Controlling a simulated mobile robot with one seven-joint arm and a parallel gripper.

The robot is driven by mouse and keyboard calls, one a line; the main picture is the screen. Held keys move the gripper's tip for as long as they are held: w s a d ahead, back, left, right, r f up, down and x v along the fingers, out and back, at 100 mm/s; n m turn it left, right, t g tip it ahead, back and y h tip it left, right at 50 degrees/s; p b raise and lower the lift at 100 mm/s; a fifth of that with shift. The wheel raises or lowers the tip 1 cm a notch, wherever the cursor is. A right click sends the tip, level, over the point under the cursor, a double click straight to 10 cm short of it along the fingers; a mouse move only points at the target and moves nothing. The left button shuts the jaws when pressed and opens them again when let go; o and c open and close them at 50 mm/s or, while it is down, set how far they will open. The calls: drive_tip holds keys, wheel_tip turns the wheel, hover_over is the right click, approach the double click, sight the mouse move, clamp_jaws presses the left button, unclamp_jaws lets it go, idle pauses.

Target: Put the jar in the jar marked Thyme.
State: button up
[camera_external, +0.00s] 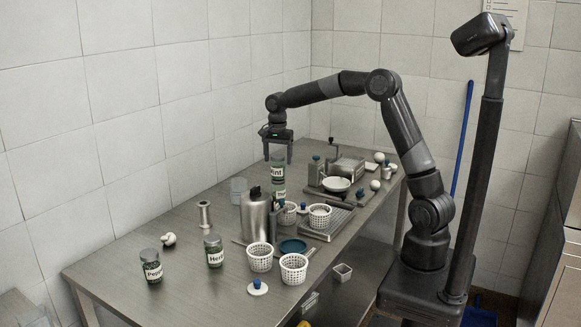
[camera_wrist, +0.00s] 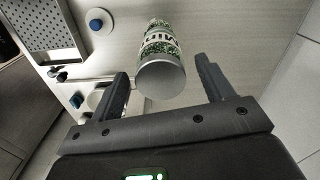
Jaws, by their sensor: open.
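A jar with a label reading "Mint" (camera_external: 277,170) and green contents stands upright under my gripper (camera_external: 278,160) in the external view. Directly below it shows a jar with a label that seems to begin "Th" (camera_external: 279,192), partly hidden; the Mint jar appears to rest on top of it. In the wrist view the Mint jar's grey lid (camera_wrist: 161,80) and its label (camera_wrist: 160,42) lie between my open fingers (camera_wrist: 162,68), with a gap on each side. The fingers hold nothing.
A metal bottle (camera_external: 256,216) and white perforated baskets (camera_external: 260,263) stand in front of the jars. Jars labelled "Pepper" (camera_external: 152,272) and seemingly "Herb" (camera_external: 214,255) stand at the near left. A glass (camera_external: 239,191) is left of the jars, a grinder (camera_external: 345,165) right.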

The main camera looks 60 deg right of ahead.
wheel_tip(320, 180, up, 8)
drive_tip(key=shift+r, duration=0.15)
drive_tip(key=s+a+r+n+t+h, duration=0.1)
drive_tip(key=s+a+r+n, duration=0.2)
drive_tip(key=s, duration=0.6)
drive_tip(key=s+a+r+n+t, duration=0.2)
drive_tip(key=s+n, duration=0.3)
drive_tip(key=s, duration=0.4)
drive_tip(key=s+f+n+t, duration=0.1)
drive_tip(key=s+f+n, duration=0.1)
drive_tip(key=s, duration=0.4)
drive_tip(key=s+f+n, duration=0.2)
drive_tip(key=s+n, duration=0.1)
drive_tip(key=s, duration=0.3)
drive_tip(key=s+f+n+t+y, duration=0.1)
drive_tip(key=s+f+n, duration=0.1)
drive_tip(key=s, duration=0.4)
drive_tip(key=shift+f+n+t, duration=0.25)
drive_tip(key=shift+n+t, duration=0.05)
drive_tip(key=shift+n, duration=0.1)
